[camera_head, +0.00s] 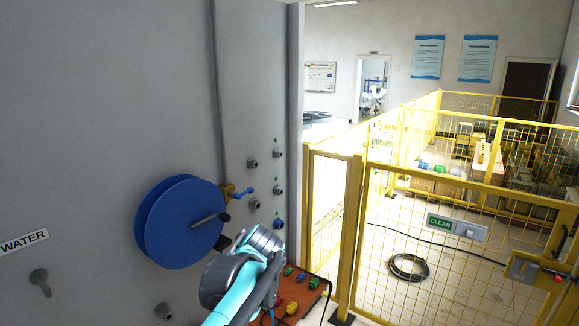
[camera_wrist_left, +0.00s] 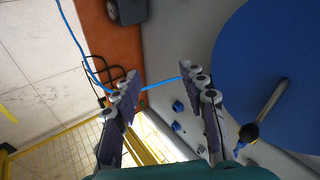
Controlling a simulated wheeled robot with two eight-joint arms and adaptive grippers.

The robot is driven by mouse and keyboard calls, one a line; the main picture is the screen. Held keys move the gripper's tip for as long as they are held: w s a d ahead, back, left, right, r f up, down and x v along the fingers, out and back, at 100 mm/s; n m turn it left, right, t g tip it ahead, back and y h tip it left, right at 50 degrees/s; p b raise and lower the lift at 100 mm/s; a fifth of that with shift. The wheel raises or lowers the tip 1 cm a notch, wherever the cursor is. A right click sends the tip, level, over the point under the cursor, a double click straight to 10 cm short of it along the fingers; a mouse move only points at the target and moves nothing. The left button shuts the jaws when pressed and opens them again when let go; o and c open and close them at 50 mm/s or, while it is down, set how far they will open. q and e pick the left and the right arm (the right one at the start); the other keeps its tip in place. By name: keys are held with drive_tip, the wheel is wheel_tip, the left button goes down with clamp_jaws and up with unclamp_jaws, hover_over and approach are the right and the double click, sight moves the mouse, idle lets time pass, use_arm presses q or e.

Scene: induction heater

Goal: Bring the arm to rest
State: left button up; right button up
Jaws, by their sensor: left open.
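My left arm (camera_head: 245,275), teal and grey, rises from the bottom of the head view in front of the wall panel. Its gripper fingers are not clear in that view. In the left wrist view my left gripper (camera_wrist_left: 162,88) is open, its two fingers wide apart with nothing held between them. A blue hose reel (camera_head: 180,222) with a dark handle is on the wall, left of the arm. The reel (camera_wrist_left: 270,75) also fills the right of the wrist view, beside the right-hand finger. My right gripper is not in view.
A reddish-brown control board (camera_head: 308,291) with coloured buttons lies just right of my arm. A yellow mesh fence (camera_head: 400,235) stands further right. A blue cable (camera_wrist_left: 77,42) runs near the fingers. A black coiled hose (camera_head: 408,267) lies on the floor beyond the mesh.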

use_arm(q)
drive_tip(key=s+a+f+n+h+b, duration=0.1)
drive_tip(key=s+f+b, duration=0.2)
drive_tip(key=s+f, duration=0.4)
drive_tip(key=s+f+n+t+h+b, duration=0.1)
drive_tip(key=s+f+n+h+b, duration=0.1)
drive_tip(key=s+f, duration=0.6)
drive_tip(key=s+a+f+n+h+b, duration=0.1)
drive_tip(key=s+f+b, duration=0.3)
drive_tip(key=s+f, duration=0.4)
drive_tip(key=shift+a+n+h, duration=0.3)
drive_tip(key=shift+n+h, duration=0.3)
drive_tip(key=shift+n, duration=0.1)
